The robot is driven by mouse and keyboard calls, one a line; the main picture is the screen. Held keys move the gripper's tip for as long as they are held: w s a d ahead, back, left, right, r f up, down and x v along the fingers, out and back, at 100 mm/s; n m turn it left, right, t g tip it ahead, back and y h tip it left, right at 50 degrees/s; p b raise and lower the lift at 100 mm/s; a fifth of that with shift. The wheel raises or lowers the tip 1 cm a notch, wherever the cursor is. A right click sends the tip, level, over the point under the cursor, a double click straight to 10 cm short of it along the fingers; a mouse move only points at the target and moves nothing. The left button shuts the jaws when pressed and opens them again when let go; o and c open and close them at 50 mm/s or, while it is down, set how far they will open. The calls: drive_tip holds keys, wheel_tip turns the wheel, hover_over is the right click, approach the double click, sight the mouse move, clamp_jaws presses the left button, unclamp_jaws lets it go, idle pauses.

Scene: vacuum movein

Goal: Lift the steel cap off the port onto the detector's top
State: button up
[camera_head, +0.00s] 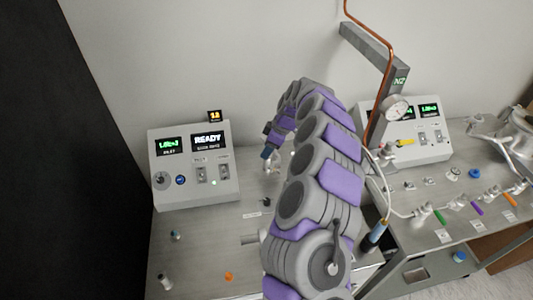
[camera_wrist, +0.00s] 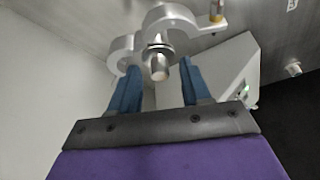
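My gripper (camera_wrist: 160,75) shows two blue fingers spread apart in the wrist view. A short steel cylinder (camera_wrist: 159,68), perhaps the cap or part of its clamp, shows in the gap between the fingertips, with clear space on both sides. A curved steel clamp-like fitting (camera_wrist: 170,22) is just beyond it. In the head view my gripper (camera_head: 269,153) points down near a small steel fitting (camera_head: 271,167) right of a grey box (camera_head: 195,190) reading READY, likely the detector. My arm hides part of this area, and I cannot tell the cap from the port there.
A second grey box (camera_head: 425,145) and a round gauge (camera_head: 397,108) stand right of my arm. A copper tube (camera_head: 386,80) hangs from a grey beam. Several small fittings with coloured handles lie along the right bench (camera_head: 430,232). The READY box's top carries a small display (camera_head: 214,115).

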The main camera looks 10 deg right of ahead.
clamp_jaws()
drive_tip(key=shift+r, duration=0.1)
idle(0.4)
wheel_tip(320, 180, up, 4)
drive_tip(key=shift+d+f+p, duration=0.1)
drive_tip(key=shift+f+p, duration=0.05)
drive_tip(key=shift+p, duration=0.4)
drive_tip(key=shift+s+f, duration=0.15)
drive_tip(key=shift+s, duration=0.45)
drive_tip(key=s+r+p, duration=0.1)
drive_tip(key=s, duration=1.3)
drive_tip(key=shift+s+r+p, duration=0.3)
drive_tip(key=shift+s+p, duration=0.05)
drive_tip(key=shift+s, duration=0.05)
drive_tip(key=shift+r+p, duration=0.45)
drive_tip(key=shift+r, duration=1)
